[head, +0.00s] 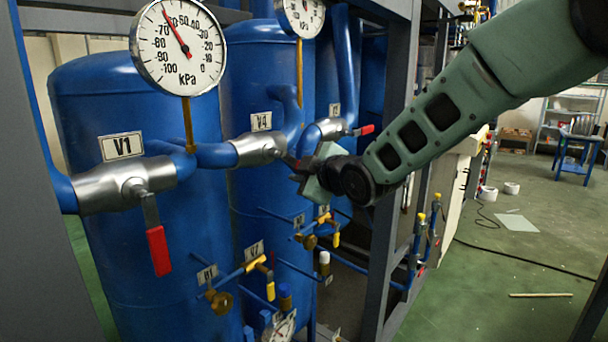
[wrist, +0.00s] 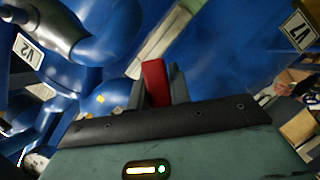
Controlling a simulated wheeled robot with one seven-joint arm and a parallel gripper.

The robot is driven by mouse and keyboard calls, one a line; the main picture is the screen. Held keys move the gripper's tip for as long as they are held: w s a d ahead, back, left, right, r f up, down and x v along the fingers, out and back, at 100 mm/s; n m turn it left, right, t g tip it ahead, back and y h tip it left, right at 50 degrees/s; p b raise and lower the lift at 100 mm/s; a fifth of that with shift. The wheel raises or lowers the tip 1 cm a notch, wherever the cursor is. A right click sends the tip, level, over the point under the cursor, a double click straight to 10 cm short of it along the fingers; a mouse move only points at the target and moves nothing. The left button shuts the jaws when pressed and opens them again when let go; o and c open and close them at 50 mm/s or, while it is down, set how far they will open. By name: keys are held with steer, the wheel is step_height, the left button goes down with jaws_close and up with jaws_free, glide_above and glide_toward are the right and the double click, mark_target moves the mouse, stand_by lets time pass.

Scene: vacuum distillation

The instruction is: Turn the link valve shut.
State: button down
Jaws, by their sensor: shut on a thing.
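In the head view, a metal valve labelled V4 (head: 258,150) joins the blue pipes between two blue tanks; I take it as the link valve. My gripper (head: 305,172) is at its right end, and its handle is hidden there by the gripper. In the wrist view, a red lever handle (wrist: 155,80) stands up between the fingers of my gripper (wrist: 160,92), which is shut on it. The tip of the handle shows above the fingers. The lever's joint to the valve body cannot be seen in this view.
Valve V1 (head: 125,185) has a red handle hanging down. Another valve (head: 325,130) with a red handle pointing right is just above my gripper. Two pressure gauges (head: 180,48) stand above the pipes. Smaller yellow-handled valves (head: 258,264) are below. A grey frame post (head: 397,150) is close by.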

steer(key=s+a+f+m+g+y+p, duration=0.2)
steer(key=s+a+f+m+g+p, duration=0.1)
steer(key=m, duration=0.4)
steer(key=shift+s+a+g+p, duration=0.7)
steer(key=shift+s+p, duration=0.15)
steer(key=shift+s, duration=0.45)
steer(key=shift+f+m, duration=0.15)
steer(key=shift+m, duration=0.15)
steer(key=c, duration=1.3)
jaws_free()
steer(key=v, duration=1.7)
steer(key=shift+d, duration=0.2)
